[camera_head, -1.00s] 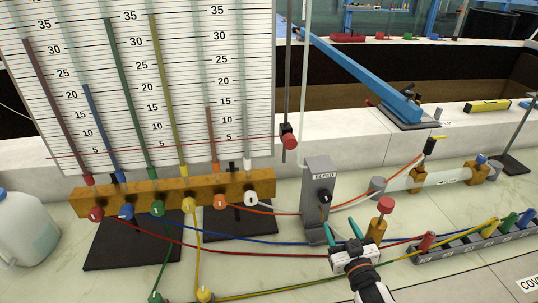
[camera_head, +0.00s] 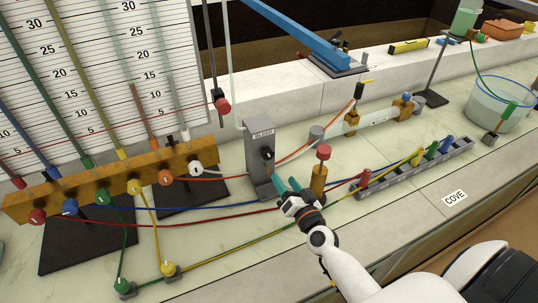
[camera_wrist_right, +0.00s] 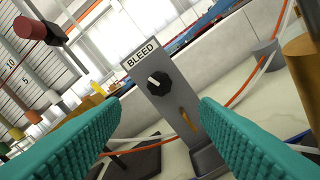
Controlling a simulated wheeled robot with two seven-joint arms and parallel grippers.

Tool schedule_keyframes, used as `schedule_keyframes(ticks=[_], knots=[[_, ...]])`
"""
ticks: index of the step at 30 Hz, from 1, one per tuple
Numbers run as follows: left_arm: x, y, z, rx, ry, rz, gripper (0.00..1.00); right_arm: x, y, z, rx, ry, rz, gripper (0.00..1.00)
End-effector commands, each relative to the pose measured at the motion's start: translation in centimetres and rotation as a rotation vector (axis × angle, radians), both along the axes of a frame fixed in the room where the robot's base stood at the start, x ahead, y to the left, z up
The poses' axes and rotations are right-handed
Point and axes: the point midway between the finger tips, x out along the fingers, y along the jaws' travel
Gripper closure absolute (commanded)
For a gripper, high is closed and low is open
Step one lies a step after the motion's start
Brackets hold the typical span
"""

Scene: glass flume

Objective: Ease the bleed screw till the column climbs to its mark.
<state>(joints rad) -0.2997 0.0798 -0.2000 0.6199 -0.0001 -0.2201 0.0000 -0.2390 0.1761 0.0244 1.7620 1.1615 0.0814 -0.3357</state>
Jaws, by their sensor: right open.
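The grey bleed block (camera_head: 258,174) stands upright right of the tube board, with a black pointer knob (camera_head: 268,154) on its face. My right gripper (camera_head: 284,187) is open beside the block's lower part. In the right wrist view, the knob (camera_wrist_right: 158,84) shows between the two teal fingers, ahead of them and apart, under the label BLEED. A brass piece (camera_wrist_right: 187,120) sits in a slot below it. The tube board (camera_head: 90,60) holds several coloured columns. The orange column (camera_head: 155,112) stands lower than the green and yellow ones. My left gripper is out of view.
A brass post with a red knob (camera_head: 323,153) stands close right of my gripper. Coloured hoses cross the bench around the block. A grey rack (camera_head: 400,172) with coloured plugs lies further right. A red clamp (camera_head: 222,105) sits on a rod left of the block.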

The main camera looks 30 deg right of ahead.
Motion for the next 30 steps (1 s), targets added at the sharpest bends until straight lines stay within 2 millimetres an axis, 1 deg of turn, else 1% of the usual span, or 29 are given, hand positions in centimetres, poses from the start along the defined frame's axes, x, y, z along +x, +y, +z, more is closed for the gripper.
schedule_keyframes(ticks=[5, 12, 15, 18, 23, 30], knots=[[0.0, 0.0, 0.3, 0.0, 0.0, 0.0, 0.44, 2.6, -0.1, 0.2, 0.0, -0.003, 0.0, 0.44], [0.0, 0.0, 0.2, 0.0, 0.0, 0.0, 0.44, 7.5, -0.4, 0.1, -0.001, -0.003, 0.001, 0.44], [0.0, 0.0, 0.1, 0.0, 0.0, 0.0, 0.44, 9.2, -0.5, 0.1, 0.0, -0.003, 0.0, 0.44], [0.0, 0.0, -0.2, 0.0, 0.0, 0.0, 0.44, 10.5, -0.6, 0.0, 0.0, -0.002, 0.001, 0.44], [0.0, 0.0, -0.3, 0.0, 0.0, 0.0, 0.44, 11.5, -0.6, 0.0, -0.001, -0.001, 0.001, 0.44], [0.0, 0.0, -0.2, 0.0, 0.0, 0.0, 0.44, 11.7, -0.7, 0.1, 0.0, -0.001, 0.001, 0.44]])
